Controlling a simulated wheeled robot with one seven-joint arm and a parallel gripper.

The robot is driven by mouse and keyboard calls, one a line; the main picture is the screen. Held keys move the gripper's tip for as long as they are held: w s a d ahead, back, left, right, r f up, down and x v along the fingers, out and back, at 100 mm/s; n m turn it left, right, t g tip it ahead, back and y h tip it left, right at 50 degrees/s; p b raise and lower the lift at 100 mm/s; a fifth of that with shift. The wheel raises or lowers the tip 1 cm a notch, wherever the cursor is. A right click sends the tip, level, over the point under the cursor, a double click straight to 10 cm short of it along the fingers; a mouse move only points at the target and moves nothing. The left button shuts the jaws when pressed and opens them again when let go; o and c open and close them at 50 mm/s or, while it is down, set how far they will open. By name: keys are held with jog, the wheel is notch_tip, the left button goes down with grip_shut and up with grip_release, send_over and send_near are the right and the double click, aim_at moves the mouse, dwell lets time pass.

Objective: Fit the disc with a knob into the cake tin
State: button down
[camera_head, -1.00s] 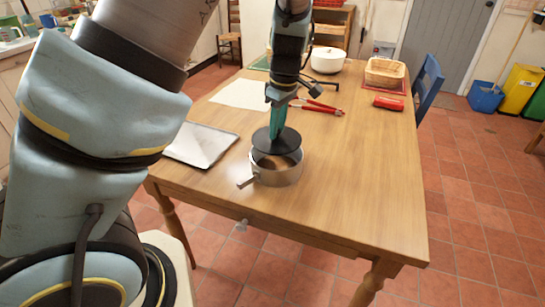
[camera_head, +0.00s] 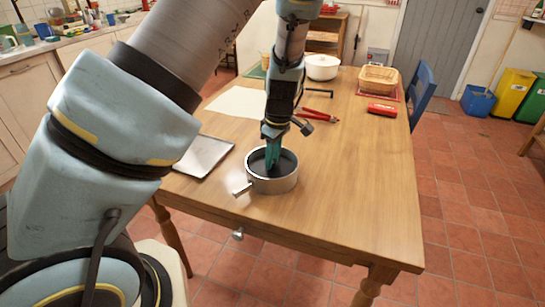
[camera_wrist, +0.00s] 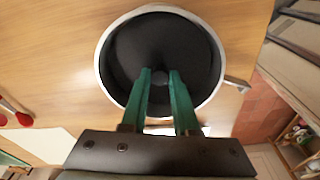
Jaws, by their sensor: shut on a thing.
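The cake tin (camera_head: 273,187) is a round silver ring with a clasp at its side, standing near the table's front left edge. The dark disc (camera_head: 287,163) lies inside the tin's wall, below the rim. In the wrist view the disc (camera_wrist: 150,45) fills the tin's ring (camera_wrist: 219,60) closely, with its small round knob in the middle. My gripper (camera_head: 272,163) points down into the tin. Its green fingers (camera_wrist: 160,80) are shut on the disc's knob. I cannot tell whether the disc touches the bottom.
A grey tray (camera_head: 204,156) lies just left of the tin. Red-handled tools (camera_head: 318,116), a red object (camera_head: 382,109), a wicker basket (camera_head: 379,78) and a white pot (camera_head: 321,67) are farther back. The table's right side is clear.

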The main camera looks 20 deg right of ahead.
aim_at(277, 170)
jog(key=shift+f, duration=0.4)
jog(key=c, duration=0.7)
grip_release()
jog(key=shift+r, duration=0.1)
jog(key=r, duration=0.8)
jog(key=s+r+b, duration=0.1)
jog(key=r, duration=0.4)
jog(key=shift+s+d, duration=0.1)
jog(key=shift+d, duration=0.3)
jog(key=s+a+m, duration=0.1)
jog(key=a+m, duration=0.1)
jog(key=a, duration=0.8)
jog(key=s+a+m, duration=0.1)
jog(key=a+m, duration=0.2)
jog(key=a, duration=0.8)
jog(key=s+a+m+h, duration=0.1)
jog(key=a+m, duration=0.1)
jog(key=a, duration=0.9)
jog(key=shift+s+r+m, duration=0.3)
jog(key=shift+m, duration=0.1)
